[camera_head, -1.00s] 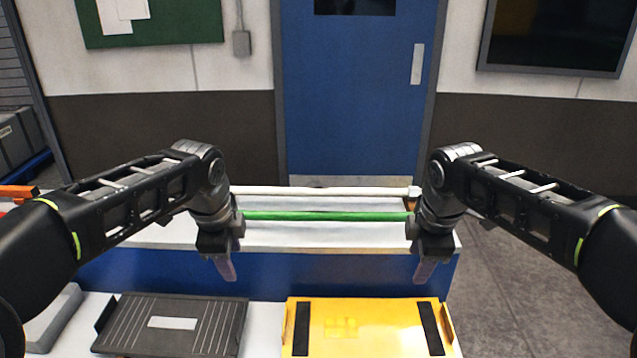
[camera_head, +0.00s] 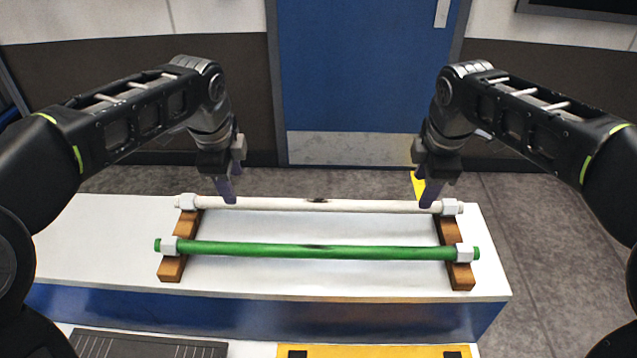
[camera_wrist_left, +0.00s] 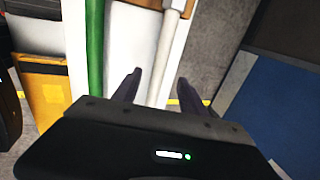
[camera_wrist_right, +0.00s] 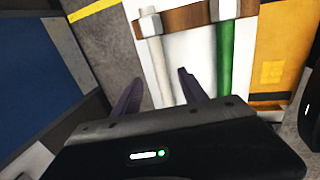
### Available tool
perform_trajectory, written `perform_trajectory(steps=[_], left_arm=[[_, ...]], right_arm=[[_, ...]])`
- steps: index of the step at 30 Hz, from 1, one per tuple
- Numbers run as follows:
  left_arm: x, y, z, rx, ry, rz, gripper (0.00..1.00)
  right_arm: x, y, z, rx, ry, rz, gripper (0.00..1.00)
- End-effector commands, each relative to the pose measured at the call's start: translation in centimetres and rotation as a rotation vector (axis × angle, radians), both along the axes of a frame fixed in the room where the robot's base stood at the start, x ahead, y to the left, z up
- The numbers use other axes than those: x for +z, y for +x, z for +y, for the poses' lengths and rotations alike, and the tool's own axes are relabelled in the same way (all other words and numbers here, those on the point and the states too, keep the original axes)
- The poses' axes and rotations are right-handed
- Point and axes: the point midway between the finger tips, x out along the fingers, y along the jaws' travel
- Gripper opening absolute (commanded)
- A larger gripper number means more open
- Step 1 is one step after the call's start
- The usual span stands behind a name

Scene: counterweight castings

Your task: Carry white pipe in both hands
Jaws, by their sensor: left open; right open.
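The white pipe (camera_head: 330,205) lies level at the back of the white bench, with pale hex fittings near its ends. It rests on two brown wooden supports. My left gripper (camera_head: 230,192) is open near the pipe's left end; in the left wrist view the pipe (camera_wrist_left: 163,50) passes between its fingers (camera_wrist_left: 155,88). My right gripper (camera_head: 430,193) is open near the pipe's right end; in the right wrist view the pipe (camera_wrist_right: 160,70) runs between its fingers (camera_wrist_right: 160,88). I cannot tell whether either gripper touches the pipe.
A green pipe (camera_head: 310,250) lies parallel in front on the same wooden supports (camera_head: 172,268). The white bench (camera_head: 100,235) is clear to the left. A dark ribbed tray (camera_head: 140,346) and a yellow tray (camera_head: 370,351) are nearest me. A blue door (camera_head: 360,70) stands behind.

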Motion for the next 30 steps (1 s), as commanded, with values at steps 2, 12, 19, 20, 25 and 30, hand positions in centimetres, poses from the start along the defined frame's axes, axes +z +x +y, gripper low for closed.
perform_trajectory(steps=[2, 12, 19, 20, 25, 30], left_arm=[[0.0, 0.0, 0.0, 0.000, 0.000, 0.000, 0.50], [-0.1, 0.0, 0.0, 0.000, 0.000, 0.000, 0.50], [-1.9, 0.5, 0.0, 0.000, 0.001, 0.003, 0.50], [-2.3, 0.5, 0.0, 0.000, 0.001, 0.004, 0.50], [-4.6, 1.2, 0.0, 0.000, 0.001, 0.003, 0.50], [-6.6, 1.7, 0.0, 0.000, 0.001, 0.002, 0.50]], right_arm=[[0.0, 0.0, 0.0, 0.000, 0.000, 0.000, 0.50], [-0.1, 0.0, 0.0, 0.000, 0.000, 0.000, 0.50], [-1.9, 0.4, 0.0, 0.001, -0.001, 0.003, 0.50], [-2.2, 0.5, 0.0, 0.001, -0.001, 0.003, 0.50], [-4.6, 1.2, 0.0, 0.000, -0.001, 0.003, 0.50], [-6.6, 1.7, 0.0, 0.000, 0.000, 0.002, 0.50]])
